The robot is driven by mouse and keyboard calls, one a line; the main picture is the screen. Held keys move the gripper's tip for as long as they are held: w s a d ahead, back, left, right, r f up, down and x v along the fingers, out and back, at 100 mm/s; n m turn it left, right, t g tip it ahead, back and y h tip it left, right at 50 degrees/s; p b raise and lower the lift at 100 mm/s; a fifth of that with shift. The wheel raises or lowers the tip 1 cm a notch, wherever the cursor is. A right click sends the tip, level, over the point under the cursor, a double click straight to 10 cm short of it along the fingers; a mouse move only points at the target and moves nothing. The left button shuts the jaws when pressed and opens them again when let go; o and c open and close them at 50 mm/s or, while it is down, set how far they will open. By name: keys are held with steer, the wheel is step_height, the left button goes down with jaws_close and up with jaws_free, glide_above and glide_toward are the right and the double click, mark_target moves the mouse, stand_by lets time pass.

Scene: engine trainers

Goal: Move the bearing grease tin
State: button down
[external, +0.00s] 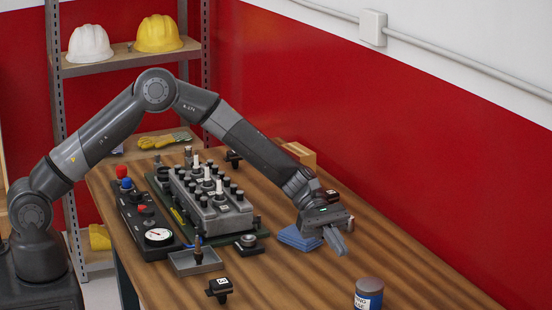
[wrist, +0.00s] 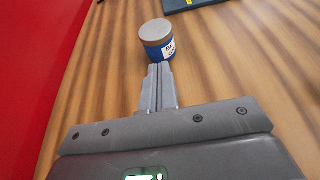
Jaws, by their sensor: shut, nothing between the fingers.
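The bearing grease tin (external: 369,295) is a short round tin with a grey lid and a blue body with a white label. It stands upright on the wooden bench near the bottom edge of the external view. In the wrist view the tin (wrist: 157,41) stands just beyond my fingertips. My gripper (external: 340,250) is shut and empty, above the bench, up and left of the tin in the external view. In the wrist view the closed fingers (wrist: 160,72) point toward the tin and overlap its lower edge in the picture. I cannot tell any contact there.
A folded blue cloth (external: 298,237) lies beside my gripper. The engine trainer (external: 210,205), a control panel with gauge (external: 158,236), a grey tray (external: 196,263) and a black clamp (external: 219,289) are to the left. A red wall (external: 400,150) runs behind. The bench's right side is clear.

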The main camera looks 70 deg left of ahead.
mark_target(363, 281)
steer(key=d, duration=1.1)
steer(key=shift+d+f, duration=0.25)
steer(key=shift+a+f, duration=0.1)
steer(key=shift+f, duration=0.45)
